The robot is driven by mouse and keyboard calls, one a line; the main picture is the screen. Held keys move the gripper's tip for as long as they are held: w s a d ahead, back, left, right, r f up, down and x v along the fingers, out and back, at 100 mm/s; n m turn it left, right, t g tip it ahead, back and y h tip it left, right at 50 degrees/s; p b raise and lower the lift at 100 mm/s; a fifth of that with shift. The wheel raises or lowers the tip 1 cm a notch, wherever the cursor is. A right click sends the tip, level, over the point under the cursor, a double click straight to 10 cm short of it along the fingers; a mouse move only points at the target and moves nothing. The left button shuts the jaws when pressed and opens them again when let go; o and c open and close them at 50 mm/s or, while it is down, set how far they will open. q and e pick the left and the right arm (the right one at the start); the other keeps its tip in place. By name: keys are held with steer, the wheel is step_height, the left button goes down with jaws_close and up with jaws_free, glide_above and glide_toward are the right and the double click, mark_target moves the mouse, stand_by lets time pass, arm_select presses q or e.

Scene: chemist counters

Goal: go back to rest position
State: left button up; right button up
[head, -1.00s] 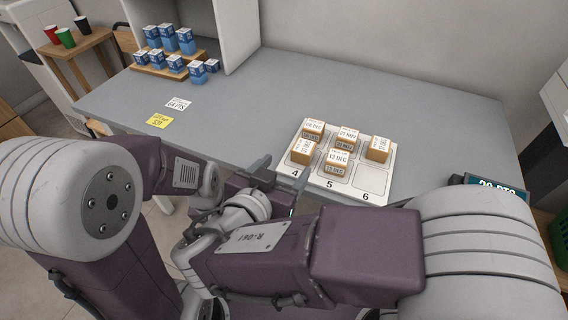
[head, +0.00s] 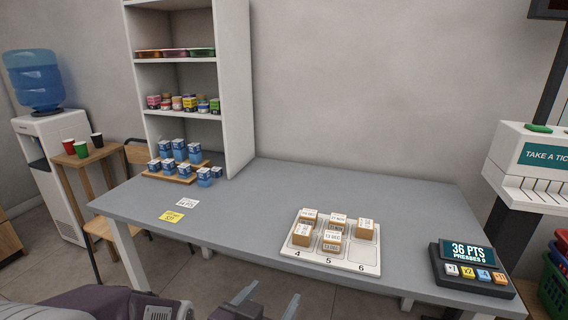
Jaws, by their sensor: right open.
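My right gripper (head: 267,302) is at the bottom edge of the head view, in front of the grey counter (head: 240,215). Its two fingers point up and stand well apart. It is open, with nothing between the fingers.
A white numbered tray (head: 356,267) holds several small date-labelled boxes. A points display (head: 465,252) stands at the right end. Blue boxes on a wooden stand (head: 172,178), and white and yellow cards (head: 172,216), are on the left. The counter's middle is clear.

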steer(key=w+d+f+m+g+h, duration=0.1)
steer(key=w+d+m+g+h, duration=0.15)
steer(key=d, duration=0.55)
steer(key=w+d+f+m+g+h, duration=0.1)
steer(key=w+d+m+g+h, duration=0.15)
steer(key=d, duration=0.55)
steer(key=s+d+f+m+g, duration=0.2)
steer(key=d+f+m+g, duration=0.15)
steer(key=d, duration=0.45)
steer(key=s+d+f+n+g+y, duration=0.1)
steer(key=s+d+f+g+y, duration=0.15)
steer(key=s+f, duration=0.3)
steer(key=s+d+f+n+g+y, duration=0.1)
steer(key=s+d+f+g+y, duration=0.15)
steer(key=s+f, duration=0.3)
steer(key=w+a+f+n+t+y, duration=0.2)
steer(key=w+a+f+n+y, duration=0.25)
steer(key=a+n, duration=0.5)
arm_select(q)
step_height(320, 180, up, 22)
steer(key=w+p, duration=0.1)
steer(key=p, duration=2.1)
steer(key=shift+d+r+p, duration=0.2)
steer(key=shift+r+p, duration=0.05)
steer(key=shift+p, duration=0.1)
arm_select(e)
step_height(320, 180, up, 23)
steer(key=d+n, duration=0.1)
steer(key=shift+w, duration=0.15)
